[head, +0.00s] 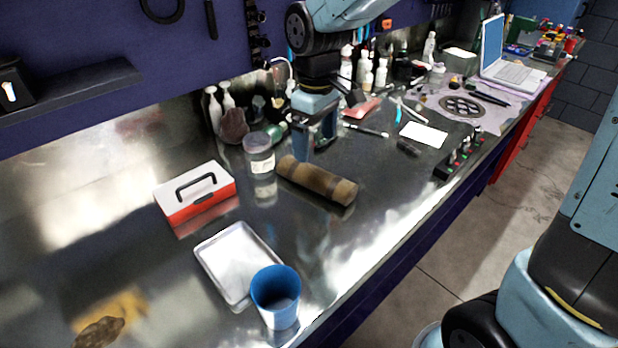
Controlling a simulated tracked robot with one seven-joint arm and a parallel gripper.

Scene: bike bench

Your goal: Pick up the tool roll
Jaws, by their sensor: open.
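The tool roll (318,183) is a brown rolled bundle with darker bands, lying on its side on the shiny metal bench near the middle of the head view. It runs from upper left to lower right. My gripper (315,148) points down just behind the roll's middle in the picture, with its fingers apart and nothing seen between them. The fingertips appear close to the roll's far side. I cannot tell whether they touch it or how high they are above the bench.
A clear jar (259,155) stands close to the roll's left end. A red and white toolbox (195,192), a metal tray (236,258) and a blue cup (276,293) are nearer. Bottles (365,78) and a laptop (508,62) stand farther back.

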